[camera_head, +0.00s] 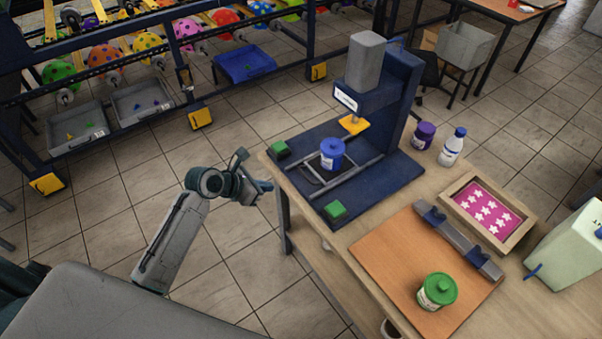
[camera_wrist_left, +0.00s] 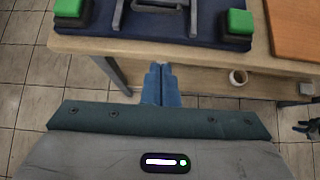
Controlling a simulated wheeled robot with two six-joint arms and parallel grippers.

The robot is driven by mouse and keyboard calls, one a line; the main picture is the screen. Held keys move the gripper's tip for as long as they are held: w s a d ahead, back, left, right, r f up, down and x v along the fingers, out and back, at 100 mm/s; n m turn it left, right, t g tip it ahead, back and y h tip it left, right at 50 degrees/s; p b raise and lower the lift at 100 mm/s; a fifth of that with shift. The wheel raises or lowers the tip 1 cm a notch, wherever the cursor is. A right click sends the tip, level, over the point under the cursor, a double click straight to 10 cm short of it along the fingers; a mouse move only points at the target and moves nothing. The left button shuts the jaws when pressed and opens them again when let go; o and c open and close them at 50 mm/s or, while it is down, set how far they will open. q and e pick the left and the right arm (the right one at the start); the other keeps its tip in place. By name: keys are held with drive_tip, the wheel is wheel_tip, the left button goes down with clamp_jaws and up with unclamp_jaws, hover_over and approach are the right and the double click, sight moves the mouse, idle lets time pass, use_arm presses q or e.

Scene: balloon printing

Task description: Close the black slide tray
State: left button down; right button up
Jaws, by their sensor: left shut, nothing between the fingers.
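The black slide tray (camera_head: 316,163) sits between two grey rails on the dark blue base of the press (camera_head: 385,190). It is pulled out toward the table's front edge, and a blue jar (camera_head: 332,153) stands on it. Its grey handle frame (camera_head: 308,172) faces my left arm, and part of it shows at the top of the left wrist view (camera_wrist_left: 160,8). My left gripper (camera_head: 268,187) is shut and empty, just off the table's front edge, apart from the tray. Its fingers (camera_wrist_left: 161,84) point toward the table in the wrist view. My right gripper is not in view.
Green blocks (camera_head: 335,210) (camera_head: 280,148) flank the tray on the base. The press column (camera_head: 400,95) stands behind. A purple jar (camera_head: 423,134), a white bottle (camera_head: 453,147), an orange board (camera_head: 410,270) with a green jar (camera_head: 437,291), and a framed pink star sheet (camera_head: 488,211) share the table.

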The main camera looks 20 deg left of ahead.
use_arm(q)
drive_tip(key=p+x, duration=0.1)
drive_tip(key=x, duration=0.2)
drive_tip(key=w+r+x, duration=0.1)
drive_tip(key=x, duration=0.3)
drive_tip(key=d+r+p+x, duration=0.1)
drive_tip(key=x, duration=0.2)
drive_tip(key=shift+w+d+f+p, duration=0.25)
drive_tip(key=shift+w+f+p, duration=0.05)
drive_tip(key=shift+w+p, duration=0.1)
drive_tip(key=shift+w+d, duration=0.3)
drive_tip(key=shift+w, duration=0.1)
